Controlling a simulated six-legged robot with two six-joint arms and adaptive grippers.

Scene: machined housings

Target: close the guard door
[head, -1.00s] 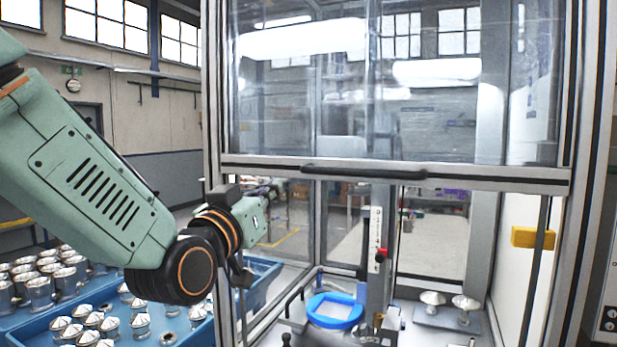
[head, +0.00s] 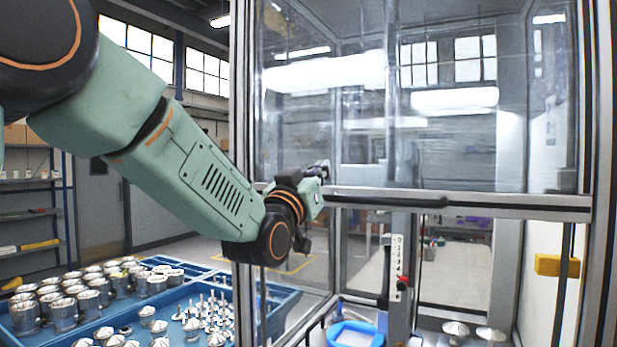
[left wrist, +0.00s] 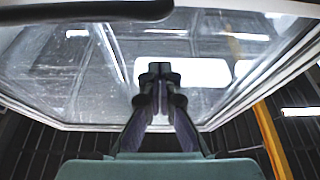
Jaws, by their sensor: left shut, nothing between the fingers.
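The guard door (head: 440,120) is a clear framed panel on the front of the machine enclosure. It is raised, with an open gap below its grey bottom rail (head: 520,204). A black bar handle (head: 390,201) runs along that rail; a dark bar, apparently this handle, crosses the top left of the left wrist view (left wrist: 90,11). My left gripper (head: 322,168) is at the left part of the door, around rail height, near the handle's left end. Its fingers are shut and empty in the left wrist view (left wrist: 160,70), seen against the door pane. I cannot tell whether they touch it.
Inside the enclosure are a blue ring-shaped part (head: 355,334), an upright fixture with a red knob (head: 402,284), and metal parts at the right. A yellow block (head: 557,265) is on the right side. Blue trays (head: 185,300) with many metal parts stand at the lower left.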

